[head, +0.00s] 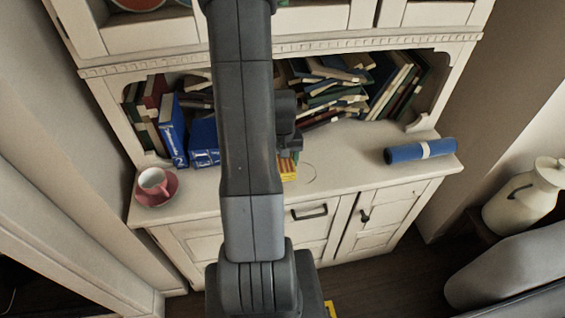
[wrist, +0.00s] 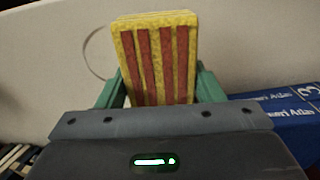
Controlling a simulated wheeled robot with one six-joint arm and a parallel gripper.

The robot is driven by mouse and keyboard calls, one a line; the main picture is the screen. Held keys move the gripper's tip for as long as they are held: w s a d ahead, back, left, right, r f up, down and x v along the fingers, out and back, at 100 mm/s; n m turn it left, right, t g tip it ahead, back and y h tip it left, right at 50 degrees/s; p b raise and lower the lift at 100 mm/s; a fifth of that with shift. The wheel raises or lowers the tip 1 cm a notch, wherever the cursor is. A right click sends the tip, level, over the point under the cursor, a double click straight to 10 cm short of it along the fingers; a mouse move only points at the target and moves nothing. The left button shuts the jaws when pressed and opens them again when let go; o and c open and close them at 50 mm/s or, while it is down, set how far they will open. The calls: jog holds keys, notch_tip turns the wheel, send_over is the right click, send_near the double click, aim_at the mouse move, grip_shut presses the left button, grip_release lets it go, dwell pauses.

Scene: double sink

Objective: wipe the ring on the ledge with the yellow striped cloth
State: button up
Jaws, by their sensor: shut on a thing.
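The yellow cloth with red stripes (wrist: 155,60) is a folded block between the green fingers of my gripper (wrist: 158,88) in the wrist view. My gripper is shut on it. In the head view the cloth (head: 288,169) shows beside my arm, over the ledge (head: 345,165); my arm hides the rest of it and most of the gripper. The ring is a faint curved mark (head: 313,174) on the ledge, just right of the cloth. In the wrist view part of the ring (wrist: 89,57) shows left of the cloth. I cannot tell whether the cloth touches the ledge.
A pink cup on a saucer (head: 156,186) stands at the ledge's left end. A rolled blue mat (head: 420,151) lies at the right. Blue books (head: 174,130) stand at the left back; several piled books (head: 335,85) fill the shelf. The ledge between ring and mat is clear.

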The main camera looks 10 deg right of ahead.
jog(key=shift+r+p, duration=0.9)
jog(key=shift+r, duration=0.9)
